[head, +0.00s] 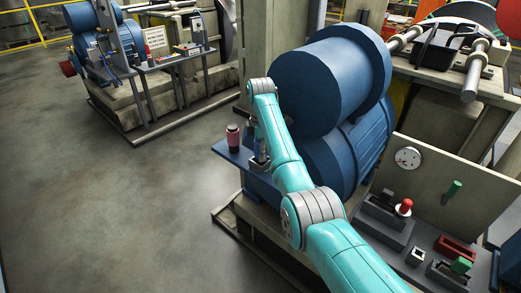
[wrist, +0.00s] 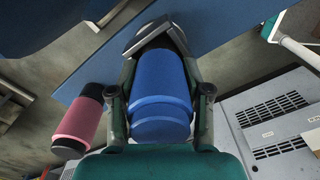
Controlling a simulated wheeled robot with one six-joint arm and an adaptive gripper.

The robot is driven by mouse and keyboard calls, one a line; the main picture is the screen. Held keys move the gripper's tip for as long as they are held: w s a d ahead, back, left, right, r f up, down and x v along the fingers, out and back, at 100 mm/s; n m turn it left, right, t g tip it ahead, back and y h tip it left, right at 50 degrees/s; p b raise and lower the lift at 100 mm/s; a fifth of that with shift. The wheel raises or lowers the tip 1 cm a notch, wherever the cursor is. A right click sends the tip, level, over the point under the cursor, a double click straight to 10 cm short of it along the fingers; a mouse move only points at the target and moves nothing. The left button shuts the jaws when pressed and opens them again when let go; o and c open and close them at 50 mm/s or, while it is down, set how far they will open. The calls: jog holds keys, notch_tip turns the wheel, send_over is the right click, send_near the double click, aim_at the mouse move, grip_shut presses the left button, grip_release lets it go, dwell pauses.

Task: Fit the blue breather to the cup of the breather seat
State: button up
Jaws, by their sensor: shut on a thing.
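The blue breather (wrist: 160,92) is a blue stepped cylinder in the middle of the wrist view, between the two fingers of my gripper (wrist: 158,70). My gripper is shut on it. In the head view my gripper (head: 260,150) is over the blue shelf, to the right of a pink and black cylinder, and the breather is mostly hidden there. A grey angular part (wrist: 150,38) shows just beyond the breather's far end; I cannot tell whether it is the breather seat or whether it touches the breather. The seat's cup is not clearly visible.
The pink and black cylinder (head: 233,138) stands on the blue shelf (head: 229,154), close to my gripper, and it also shows in the wrist view (wrist: 76,125). A big blue motor (head: 320,85) is just right of my forearm. A vented grey panel (wrist: 275,125) lies right in the wrist view.

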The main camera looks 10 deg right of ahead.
jog(key=shift+f, duration=0.55)
jog(key=o, duration=1.3)
jog(key=shift+r, duration=3.75)
